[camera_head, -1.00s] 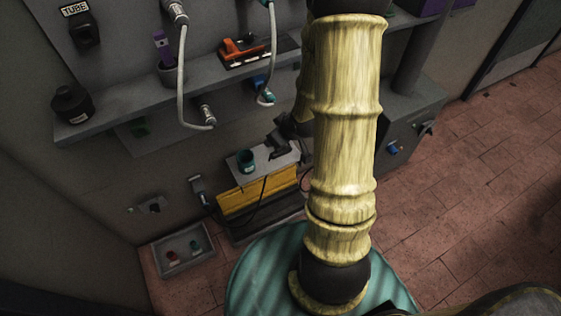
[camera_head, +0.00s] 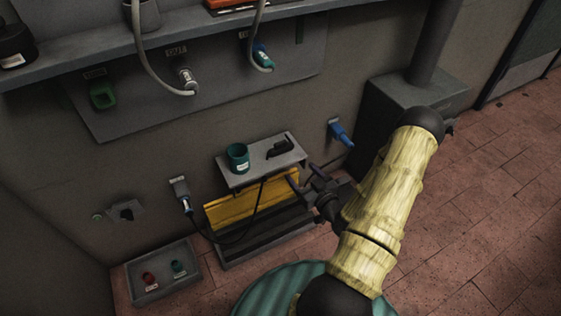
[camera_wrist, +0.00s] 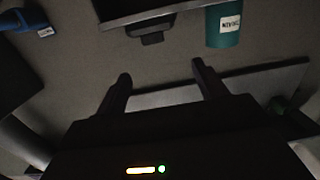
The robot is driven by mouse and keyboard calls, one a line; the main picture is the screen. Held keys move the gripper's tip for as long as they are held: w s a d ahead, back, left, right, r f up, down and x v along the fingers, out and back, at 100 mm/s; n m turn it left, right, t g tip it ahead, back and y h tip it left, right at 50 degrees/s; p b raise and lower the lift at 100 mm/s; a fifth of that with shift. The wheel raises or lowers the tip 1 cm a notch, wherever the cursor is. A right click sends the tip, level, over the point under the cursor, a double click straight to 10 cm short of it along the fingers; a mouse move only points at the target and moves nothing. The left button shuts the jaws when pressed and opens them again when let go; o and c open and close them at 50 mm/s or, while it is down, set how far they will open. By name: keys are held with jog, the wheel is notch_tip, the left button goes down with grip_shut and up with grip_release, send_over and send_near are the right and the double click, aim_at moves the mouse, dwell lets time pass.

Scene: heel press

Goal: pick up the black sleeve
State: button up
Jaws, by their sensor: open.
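A low black piece (camera_head: 281,147), probably the black sleeve, rests on the small grey shelf (camera_head: 262,166), right of a teal cup (camera_head: 238,158). Its exact shape is hard to make out. My gripper (camera_head: 305,177) is in front of the shelf's right end, apart from the black piece. In the wrist view, which looks upside down, my two fingers (camera_wrist: 161,71) stand apart with nothing between them. Beyond them show the black piece (camera_wrist: 151,38), the shelf edge (camera_wrist: 150,14) and the labelled teal cup (camera_wrist: 223,27).
A blue fitting (camera_head: 341,134) sticks out from the wall right of the shelf. A grey tray (camera_head: 163,272) holds red and green pieces. A larger black object (camera_head: 16,44) is on the upper ledge.

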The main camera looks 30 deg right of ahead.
jog(key=shift+s+d+f+m+t+h, duration=0.3)
jog(key=shift+s+d+f+m+t, duration=0.1)
jog(key=shift+f, duration=0.15)
jog(key=shift+w, duration=0.15)
jog(key=b, duration=0.4)
send_near(282, 145)
jog(key=w, duration=0.5)
jog(key=shift+w+a, duration=0.1)
jog(key=shift+a, duration=0.05)
jog(key=shift+w+r, duration=0.1)
jog(key=shift+w, duration=0.1)
jog(key=shift+w, duration=0.1)
